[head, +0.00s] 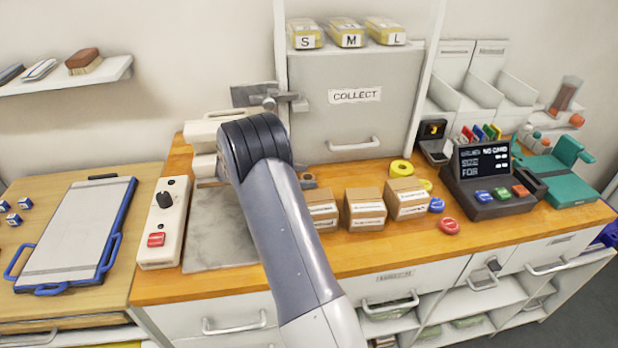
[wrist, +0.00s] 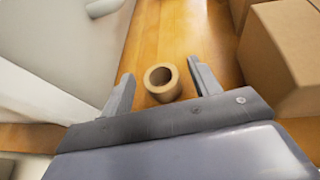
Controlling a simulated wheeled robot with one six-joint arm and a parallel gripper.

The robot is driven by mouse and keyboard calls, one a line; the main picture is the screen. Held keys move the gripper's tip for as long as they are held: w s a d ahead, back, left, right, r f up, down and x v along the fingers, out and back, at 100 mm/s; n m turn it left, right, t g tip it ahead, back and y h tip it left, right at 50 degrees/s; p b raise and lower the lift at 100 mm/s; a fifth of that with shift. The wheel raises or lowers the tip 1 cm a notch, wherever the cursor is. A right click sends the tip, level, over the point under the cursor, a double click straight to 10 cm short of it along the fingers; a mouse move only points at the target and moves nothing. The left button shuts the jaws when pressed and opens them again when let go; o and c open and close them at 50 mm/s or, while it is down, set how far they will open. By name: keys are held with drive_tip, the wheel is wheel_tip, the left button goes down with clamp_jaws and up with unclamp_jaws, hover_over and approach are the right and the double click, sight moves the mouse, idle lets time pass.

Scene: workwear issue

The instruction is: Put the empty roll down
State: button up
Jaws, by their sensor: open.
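The empty roll (wrist: 164,95), a short tan cardboard tube, stands upright on the wooden counter in the wrist view, its open end facing up. My gripper (wrist: 161,72) is open, with one finger on each side of the roll. A gap shows between the roll and the fingers, so it appears not to be clamped. In the head view my arm hides the gripper, and a small brown part of the roll (head: 308,181) shows just right of the arm.
Cardboard boxes (head: 364,209) stand to the right, and one box (wrist: 283,55) is close to my right finger. A grey cabinet marked COLLECT (head: 350,115) stands behind. A yellow roll (head: 401,168) lies further right. A white control box (head: 160,225) stands left.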

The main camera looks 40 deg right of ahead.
drive_tip(key=b+v, duration=0.1)
drive_tip(key=v, duration=0.8)
drive_tip(key=shift+a+r, duration=0.15)
drive_tip(key=shift+a, duration=0.25)
